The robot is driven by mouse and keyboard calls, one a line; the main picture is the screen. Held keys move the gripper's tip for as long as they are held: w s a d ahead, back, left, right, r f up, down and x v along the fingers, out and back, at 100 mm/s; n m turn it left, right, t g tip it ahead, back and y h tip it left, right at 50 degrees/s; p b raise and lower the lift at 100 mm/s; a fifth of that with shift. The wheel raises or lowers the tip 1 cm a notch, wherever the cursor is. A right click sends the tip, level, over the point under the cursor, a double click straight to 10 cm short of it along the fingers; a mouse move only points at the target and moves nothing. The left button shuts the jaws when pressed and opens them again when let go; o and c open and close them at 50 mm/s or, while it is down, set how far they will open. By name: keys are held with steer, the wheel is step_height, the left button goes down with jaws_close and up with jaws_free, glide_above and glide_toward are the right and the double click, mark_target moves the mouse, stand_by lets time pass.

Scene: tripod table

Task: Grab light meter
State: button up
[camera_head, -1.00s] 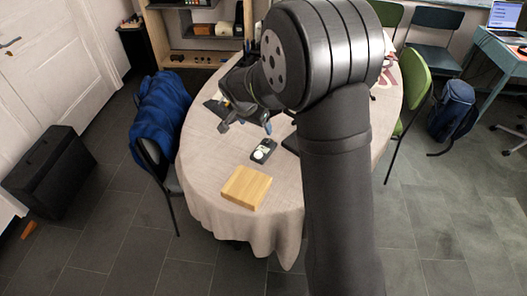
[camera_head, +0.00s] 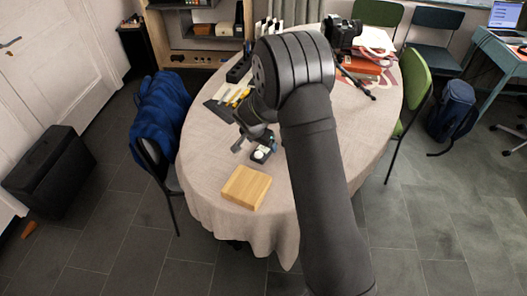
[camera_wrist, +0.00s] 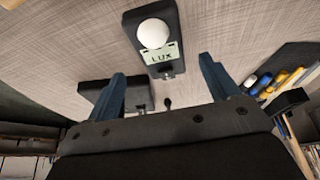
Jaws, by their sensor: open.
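The light meter (camera_wrist: 150,18) is a black handheld unit with a white dome and a label reading LUX. In the wrist view it lies on the tablecloth at the top centre. In the head view the light meter (camera_head: 260,155) is just behind the wooden block, partly hidden by my gripper. My gripper (camera_wrist: 163,72) is open and empty, with its two blue fingers apart. The meter's lower end shows in the gap between the fingertips. In the head view my gripper (camera_head: 254,142) is right above and behind the meter; I cannot tell its exact height.
A wooden block (camera_head: 246,187) lies in front of the meter. Yellow- and blue-handled tools (camera_wrist: 283,82) are right of my fingers in the wrist view. A dark box (camera_wrist: 93,87) is partly behind the left finger. A camera (camera_head: 342,32) and red books (camera_head: 362,66) are at the back right.

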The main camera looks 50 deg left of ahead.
mark_target(264, 149)
steer(key=shift+s+x, duration=0.2)
steer(key=shift+x, duration=1.8)
steer(key=shift+a, duration=0.1)
steer(key=shift+c, duration=0.2)
steer(key=c, duration=1.1)
